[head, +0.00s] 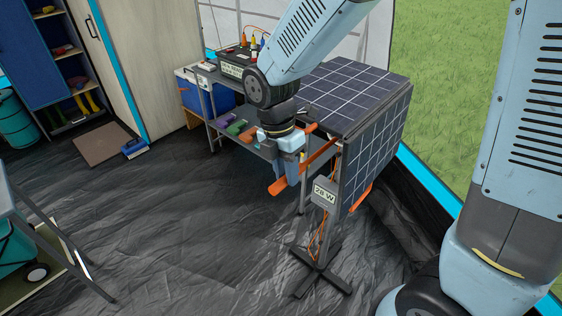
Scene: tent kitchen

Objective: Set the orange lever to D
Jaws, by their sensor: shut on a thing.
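The orange lever (319,156) shows in the head view as an orange bar beside the folded solar panel's stand. It runs down and left from near the panel's edge to my gripper (290,172). My gripper points down and is shut on the lever, hiding part of it. An orange end piece (278,187) shows just below left of the gripper, and another orange piece (310,128) shows above right of it. No letter D can be made out from here.
The solar panel (345,92) stands close on the right, with a "28 W" display (324,194) on its stand and crossed feet (320,271) below. A grey workbench (262,148) with coloured items is behind.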

